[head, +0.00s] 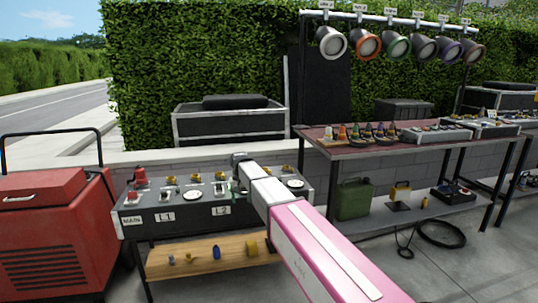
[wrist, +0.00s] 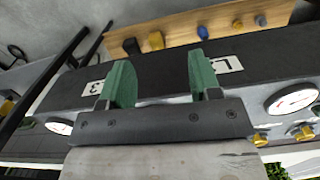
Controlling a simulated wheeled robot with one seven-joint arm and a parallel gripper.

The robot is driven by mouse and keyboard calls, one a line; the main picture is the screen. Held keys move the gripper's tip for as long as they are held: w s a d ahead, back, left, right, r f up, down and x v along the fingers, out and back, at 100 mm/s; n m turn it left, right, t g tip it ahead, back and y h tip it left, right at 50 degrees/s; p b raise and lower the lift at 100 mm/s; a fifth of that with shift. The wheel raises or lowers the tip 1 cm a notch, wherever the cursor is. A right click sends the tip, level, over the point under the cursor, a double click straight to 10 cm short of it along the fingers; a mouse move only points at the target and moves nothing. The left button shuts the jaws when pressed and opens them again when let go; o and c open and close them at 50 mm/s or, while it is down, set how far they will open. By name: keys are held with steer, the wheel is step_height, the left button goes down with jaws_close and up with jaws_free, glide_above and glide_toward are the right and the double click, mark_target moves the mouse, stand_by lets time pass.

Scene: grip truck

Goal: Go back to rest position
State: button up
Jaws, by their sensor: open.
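My gripper (head: 236,187) is out over the control panel (head: 180,225), near the L2 label, at the end of my white and pink arm. In the wrist view, my gripper (wrist: 160,68) has its two green fingers spread apart with nothing held between them. The fingers are over the panel's dark front edge (wrist: 160,80). In the head view my wrist and arm hide part of the panel's right half. I cannot tell whether a fingertip touches the panel.
The panel carries switches, brass knobs and white gauges (wrist: 291,98). A wooden shelf (head: 190,257) with small coloured parts is below. A red generator (head: 55,230) stands left. A workbench (head: 400,147) with small items is right, under several hanging lamps (head: 331,42).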

steer(key=s+d+f, duration=0.5)
steer(key=s+d, duration=0.3)
steer(key=d, duration=0.2)
steer(key=s+d+f+m, duration=0.1)
steer(key=s+d+f, duration=0.4)
steer(key=s+d, duration=0.3)
steer(key=s+d+f+m, duration=0.1)
steer(key=s+d+f, duration=0.4)
steer(key=d, duration=0.8)
steer(key=s, duration=0.3)
steer(key=shift+s+d+t, duration=0.2)
steer(key=shift+t, duration=0.2)
